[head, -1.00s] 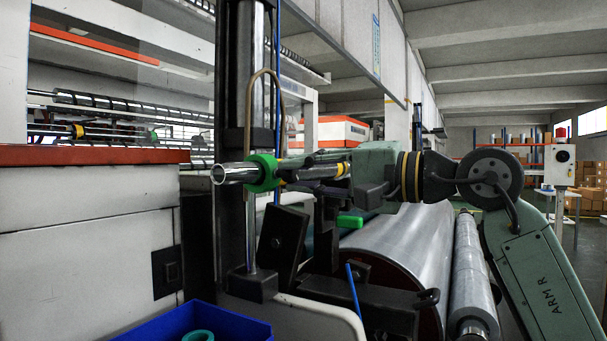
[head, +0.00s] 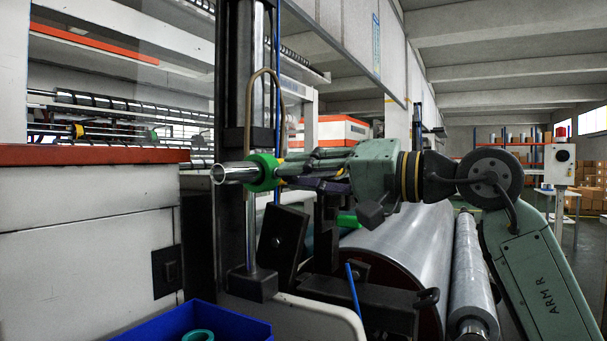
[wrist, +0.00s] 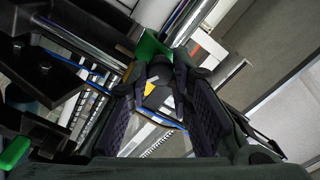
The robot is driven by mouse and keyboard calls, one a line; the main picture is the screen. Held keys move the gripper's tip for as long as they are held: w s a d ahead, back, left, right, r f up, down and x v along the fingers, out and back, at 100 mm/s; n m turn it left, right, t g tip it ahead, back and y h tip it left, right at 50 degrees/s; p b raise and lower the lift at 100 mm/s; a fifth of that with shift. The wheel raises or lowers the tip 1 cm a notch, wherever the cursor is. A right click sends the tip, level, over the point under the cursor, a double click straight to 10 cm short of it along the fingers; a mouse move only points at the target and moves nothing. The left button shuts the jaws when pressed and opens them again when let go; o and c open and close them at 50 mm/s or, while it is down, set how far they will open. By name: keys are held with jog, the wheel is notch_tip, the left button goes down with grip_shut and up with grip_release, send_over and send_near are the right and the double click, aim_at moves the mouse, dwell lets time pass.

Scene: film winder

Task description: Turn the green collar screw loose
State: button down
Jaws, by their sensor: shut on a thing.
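The green collar (head: 263,172) sits around a shiny metal shaft (head: 230,173) that sticks out to the left. It also shows in the wrist view (wrist: 151,46), just beyond my fingertips. My gripper (head: 284,171) reaches in from the right, level with the shaft. In the wrist view, my two dark ridged fingers (wrist: 160,76) come together at the collar's near side. They are shut on the collar's screw, which their tips mostly hide.
A green handle (head: 348,220) and black brackets (head: 283,235) stand just below my gripper. A large film roll (head: 400,255) lies behind them. A blue bin (head: 225,324) holding a teal ring (head: 198,336) is at the bottom left.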

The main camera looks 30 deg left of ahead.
jog(key=c, duration=1.4)
grip_release()
jog(key=d, duration=1.2)
jog(key=shift+w, duration=0.35)
